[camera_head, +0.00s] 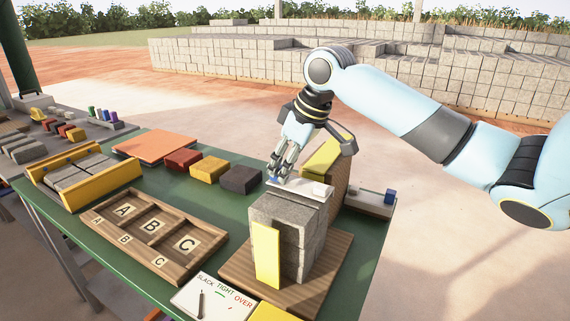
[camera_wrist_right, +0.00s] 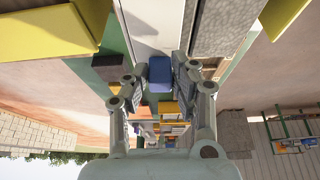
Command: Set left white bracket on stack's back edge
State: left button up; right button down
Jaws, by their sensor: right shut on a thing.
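The stack of grey blocks (camera_head: 310,245) stands on a wooden board on the green table. A white bracket (camera_head: 305,187) lies at the top of the stack, along its back edge; I cannot tell if it rests fully on it. My right gripper (camera_head: 280,178) comes down from behind and is shut on the bracket's blue part at the left. In the right wrist view this blue part (camera_wrist_right: 160,73) sits between the fingers, with the white bracket (camera_wrist_right: 153,22) beyond it. The fingers hide part of the bracket. My left gripper is not in view.
A yellow plate (camera_head: 266,255) stands against the stack's front. A brown block with a yellow top (camera_head: 322,158) stands behind it. A grey holder with a blue piece (camera_head: 370,202) is at the right. A lettered wooden tray (camera_head: 190,262) and coloured blocks (camera_head: 208,169) lie left.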

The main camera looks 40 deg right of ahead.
jog(key=shift+f, duration=0.25)
jog(key=c, duration=1)
grip_release()
jog(key=shift+r, duration=0.15)
jog(key=v, duration=1.1)
jog(key=shift+s+r, duration=0.25)
jog(key=shift+r, duration=0.05)
jog(key=shift+f, duration=0.1)
